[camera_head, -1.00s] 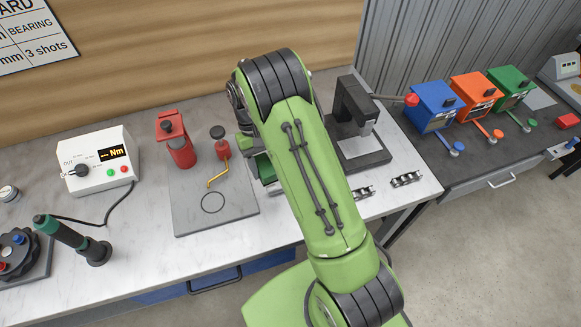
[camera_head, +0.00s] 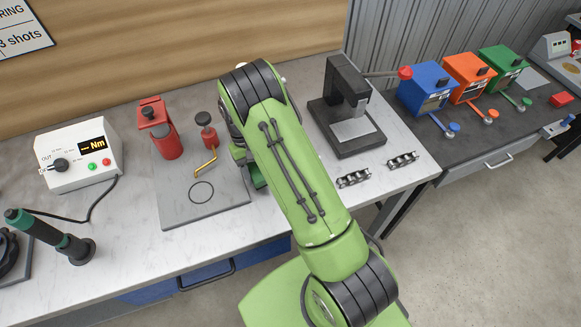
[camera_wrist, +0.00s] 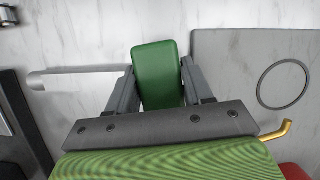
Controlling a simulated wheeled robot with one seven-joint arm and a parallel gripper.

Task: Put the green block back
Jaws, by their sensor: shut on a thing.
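The green block (camera_wrist: 155,62) is held between the two grey fingers of my gripper (camera_wrist: 158,84) in the wrist view. Its top face and far end show; its lower part is hidden behind the dark palm bar. In the head view my gripper is mostly hidden behind my green arm, just right of the grey plate (camera_head: 178,212). A small dark green part of the block (camera_head: 258,180) shows beside the arm there. I cannot tell whether the block touches the table.
A black press (camera_head: 347,105) and two metal chain pieces (camera_head: 353,177) are to the right. Blue (camera_head: 428,88), orange (camera_head: 470,77) and green (camera_head: 503,68) boxes stand on the far-right bench.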

